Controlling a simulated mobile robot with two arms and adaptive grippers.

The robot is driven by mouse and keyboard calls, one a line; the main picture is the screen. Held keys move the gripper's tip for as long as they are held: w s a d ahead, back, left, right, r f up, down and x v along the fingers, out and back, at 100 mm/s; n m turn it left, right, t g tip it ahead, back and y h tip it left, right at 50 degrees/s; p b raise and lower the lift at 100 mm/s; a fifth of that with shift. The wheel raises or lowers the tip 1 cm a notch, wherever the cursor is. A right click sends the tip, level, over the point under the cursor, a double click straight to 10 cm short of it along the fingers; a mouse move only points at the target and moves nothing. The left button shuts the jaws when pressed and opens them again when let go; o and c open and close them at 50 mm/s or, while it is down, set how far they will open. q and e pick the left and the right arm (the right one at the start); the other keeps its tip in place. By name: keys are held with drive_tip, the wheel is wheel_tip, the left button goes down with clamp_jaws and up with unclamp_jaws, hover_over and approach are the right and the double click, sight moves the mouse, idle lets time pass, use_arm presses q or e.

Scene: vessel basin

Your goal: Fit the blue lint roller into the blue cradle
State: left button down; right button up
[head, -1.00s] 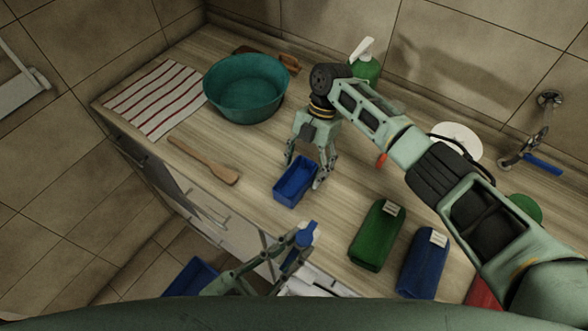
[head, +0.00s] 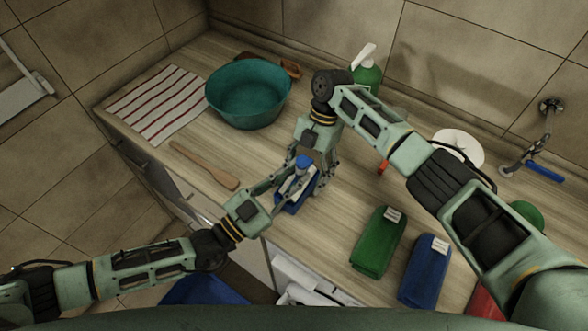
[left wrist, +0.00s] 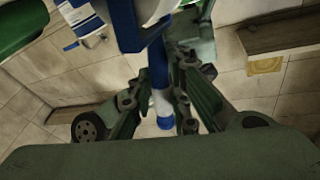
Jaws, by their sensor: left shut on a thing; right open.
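The blue lint roller (head: 303,162), with a blue end and a pale white part, is in my left gripper (head: 288,182). It is just above or at the blue cradle (head: 288,208); I cannot tell if it is seated. In the left wrist view the roller (left wrist: 158,75) stands between the fingers, blue above and white with a blue tip below. The cradle is a small open blue tray on the counter, mostly hidden by the roller and left gripper. My right gripper (head: 316,172) is open and empty-looking at the cradle's far right side, its fingers pointing down.
A teal basin (head: 248,92), a wooden spatula (head: 205,166) and a striped cloth (head: 158,103) lie to the left. A green bottle (head: 367,75) stands behind my right arm.

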use_arm(q)
drive_tip(key=shift+f, duration=0.35)
drive_tip(key=shift+w+f+n+y, duration=0.2)
drive_tip(key=shift+w+n+y, duration=0.1)
drive_tip(key=shift+w+n, duration=0.2)
drive_tip(key=shift+w+r+n+g+y, duration=0.1)
drive_tip(key=shift+w+n+g+y, duration=0.4)
drive_tip(key=shift+w+n, duration=0.4)
drive_tip(key=shift+s+f+b, duration=0.1)
drive_tip(key=shift+f+b, duration=0.45)
drive_tip(key=shift+f, duration=0.1)
use_arm(e)
drive_tip(key=shift+f, duration=0.5)
use_arm(q)
drive_tip(key=c, duration=1.7)
unclamp_jaws()
drive_tip(key=shift+o, duration=0.2)
drive_tip(key=shift+p, duration=0.55)
use_arm(e)
drive_tip(key=shift+r, duration=0.5)
use_arm(q)
drive_tip(key=v, duration=1.2)
drive_tip(key=shift+s+d, duration=0.2)
